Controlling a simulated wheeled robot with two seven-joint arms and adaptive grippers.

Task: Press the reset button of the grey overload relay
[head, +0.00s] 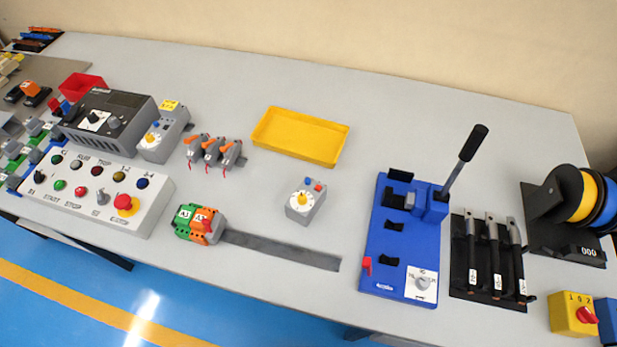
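A small grey box with a white-and-yellow dial (304,207) stands alone on the table near the middle, and looks like the overload relay. A small blue button (308,181) and a small red button (319,187) sit on its top, behind the dial. Which of them is the reset button cannot be read. Another grey unit (160,140) with a white dial, a blue spot and a yellow label stands further left, beside the dark grey drive. Neither of my grippers is in view.
A yellow tray (258,137) lies behind the relay. A blue bender (400,245) with a raised black lever stands to its right. A dark flat rail (285,250) lies in front, with green and orange terminals (200,225) at its left end. Table around the relay is clear.

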